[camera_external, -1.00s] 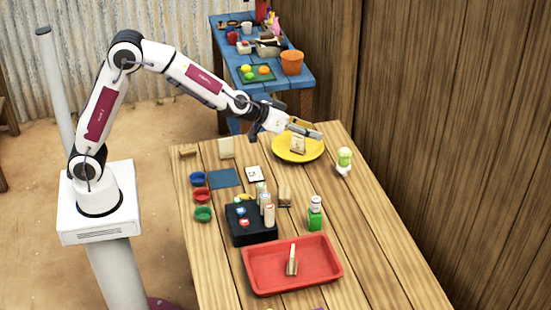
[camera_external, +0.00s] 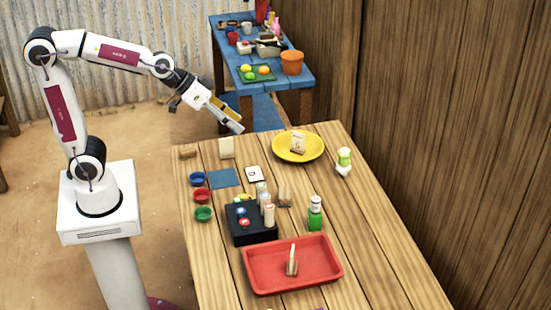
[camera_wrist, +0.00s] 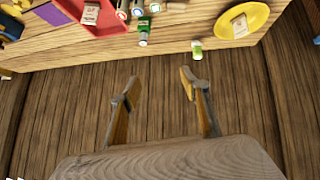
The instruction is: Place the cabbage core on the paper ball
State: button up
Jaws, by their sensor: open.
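I cannot make out with certainty which thing is the cabbage core or the paper ball. A small pale green and white piece (camera_external: 344,161) stands at the table's right edge, beyond the yellow plate; it also shows in the wrist view (camera_wrist: 197,50). No crumpled paper ball is clearly seen. A beige block with a printed face (camera_external: 298,143) stands on the yellow plate (camera_external: 279,149). My gripper (camera_external: 236,124) is in the air off the table's back edge, left of the plate. In the wrist view its fingers (camera_wrist: 158,84) are apart with nothing between them.
A black box (camera_external: 240,238) with several cylinders, a green bottle (camera_external: 315,213) and small blue, red and green bowls (camera_external: 203,214) crowd the middle and left. The right side of the table is mostly clear.

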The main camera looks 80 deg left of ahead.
jog(key=s+a+f+g+y, duration=0.1)
jog(key=s+a+f, duration=0.1)
jog(key=s, duration=0.9)
jog(key=s+a+f+g+y, duration=0.1)
jog(key=s+a, duration=0.4)
jog(key=s, duration=0.7)
jog(key=shift+f+g, duration=0.6)
jog(key=shift+f, duration=0.25)
